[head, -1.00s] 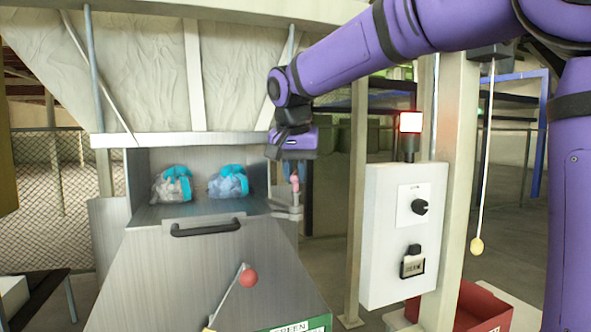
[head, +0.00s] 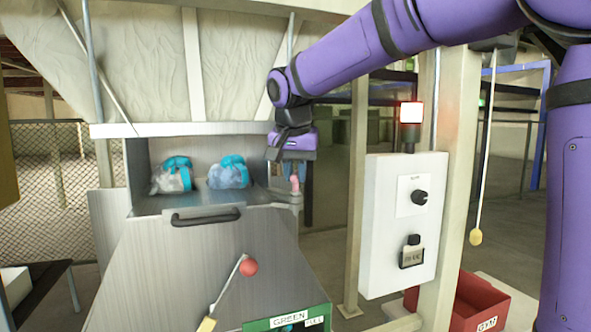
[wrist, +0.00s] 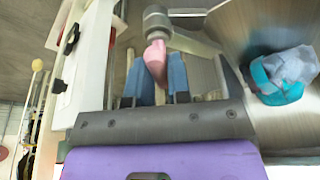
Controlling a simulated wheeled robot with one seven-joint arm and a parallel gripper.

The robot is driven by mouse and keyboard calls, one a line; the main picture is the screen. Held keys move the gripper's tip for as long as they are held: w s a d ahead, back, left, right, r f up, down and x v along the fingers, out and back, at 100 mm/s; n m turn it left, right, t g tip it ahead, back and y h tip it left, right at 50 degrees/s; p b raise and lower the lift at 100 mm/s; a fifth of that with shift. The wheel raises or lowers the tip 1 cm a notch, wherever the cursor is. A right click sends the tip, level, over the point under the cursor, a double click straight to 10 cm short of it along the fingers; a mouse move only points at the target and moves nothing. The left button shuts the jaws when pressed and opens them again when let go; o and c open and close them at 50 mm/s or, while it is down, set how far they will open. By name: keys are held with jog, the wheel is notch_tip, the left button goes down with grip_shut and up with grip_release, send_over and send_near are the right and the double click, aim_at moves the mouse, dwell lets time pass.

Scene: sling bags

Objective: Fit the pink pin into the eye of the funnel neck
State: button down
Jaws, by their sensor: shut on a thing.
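The pink pin (head: 295,184) is held between the fingers of my gripper (head: 294,172), pointing down at the right side of the steel funnel neck (head: 139,164). In the wrist view the pink pin (wrist: 155,62) sits between the blue fingers of my gripper (wrist: 160,80). Its far end meets the grey round eye (wrist: 157,20) on a bracket. In the head view the eye (head: 289,196) is right at the pin's lower end. I cannot tell whether the tip is inside the eye or only at its mouth.
Two bags with teal straps, one left (head: 172,176) and one right (head: 229,173), lie in the neck's opening. A white control box (head: 400,225) stands to the right.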

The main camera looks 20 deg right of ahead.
jog(key=shift+f, duration=0.1)
jog(key=c, duration=1)
grip_release()
jog(key=v, duration=1.1)
jog(key=shift+f, duration=0.1)
jog(key=s+d+f+n, duration=0.2)
jog(key=s+d+f, duration=0.1)
jog(key=s+f, duration=0.3)
jog(key=s+d+f+n+t+y, duration=0.1)
jog(key=s+d+f+n, duration=0.1)
jog(key=s+f, duration=0.4)
jog(key=s+d+f+n+t, duration=0.1)
jog(key=s+f, duration=0.5)
jog(key=s, duration=0.8)
jog(key=shift+d+f+n+y, duration=0.15)
jog(key=shift+d+n, duration=0.1)
jog(key=shift+d, duration=0.45)
jog(key=shift+d+f+n+y, duration=0.15)
jog(key=shift+d+n, duration=0.1)
jog(key=shift+d, duration=0.4)
